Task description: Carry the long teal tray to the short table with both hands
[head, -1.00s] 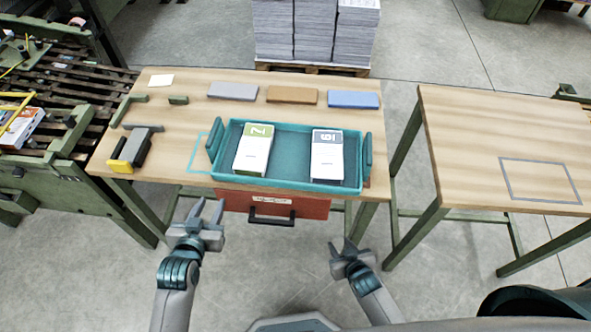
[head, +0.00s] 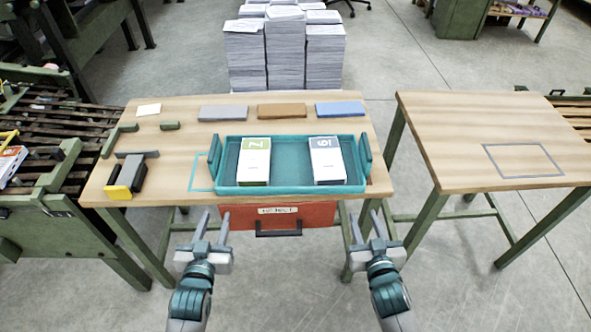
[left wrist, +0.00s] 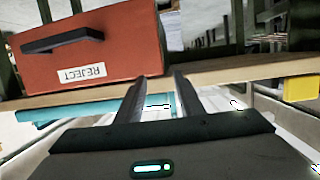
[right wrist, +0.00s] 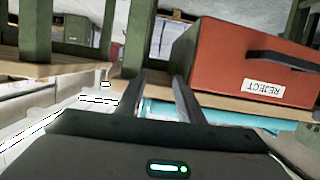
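The long teal tray (head: 290,188) lies on the wooden table in the head view, with an upright handle at each end. It holds two white stacks, one with a green label (head: 254,162) and one with a grey label (head: 327,161). My left gripper (head: 211,224) is open and empty in front of the table, below the tray's left part. My right gripper (head: 366,225) is open and empty in front of the table, below the tray's right end. Neither touches the tray. The short table (head: 440,150) stands to the right with a grey rectangle outline (head: 524,160).
A red reject box (head: 320,214) hangs under the tray's table. Grey, brown and blue blocks (head: 340,109) lie behind the tray. A black and yellow tool (head: 128,178) is at left. A floor gap separates the tables. Paper stacks (head: 265,50) stand behind.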

